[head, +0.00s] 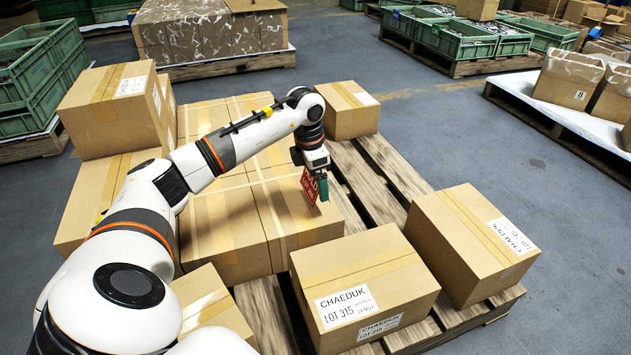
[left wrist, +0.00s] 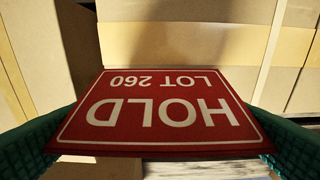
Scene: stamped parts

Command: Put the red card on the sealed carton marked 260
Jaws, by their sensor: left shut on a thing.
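The red card (head: 309,187) is held in my left gripper (head: 319,188), above the pallet beside the middle cartons. In the left wrist view the red card (left wrist: 165,110) reads "HOLD LOT 260", upside down, between the green fingers at either side. No carton label that I can read says 260. My right gripper is not in view.
A front carton (head: 375,272) reads "CHAEDUK LOT 315". A right carton (head: 452,230) also reads "CHAEDUK"; its number is unclear. Taped cartons (head: 236,222) stand below my left arm. Bare pallet slats (head: 381,195) show between the cartons. Grey floor (head: 560,270) is clear at right.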

